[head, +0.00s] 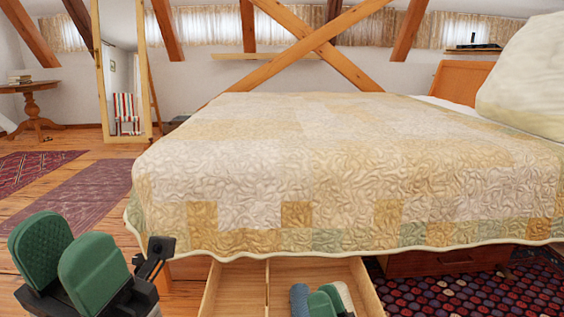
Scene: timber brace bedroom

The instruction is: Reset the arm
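My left gripper (68,262) is at the lower left, in front of the bed and above the wooden floor. Its two green finger pads stand apart with nothing between them.
An open wooden drawer (236,284) with a divider juts from under the bed, covered by a patchwork quilt (330,165). A dark patterned rug (465,292) lies at right. A standing mirror (124,75) and round table (32,88) stand at back left. Floor at left is mostly clear.

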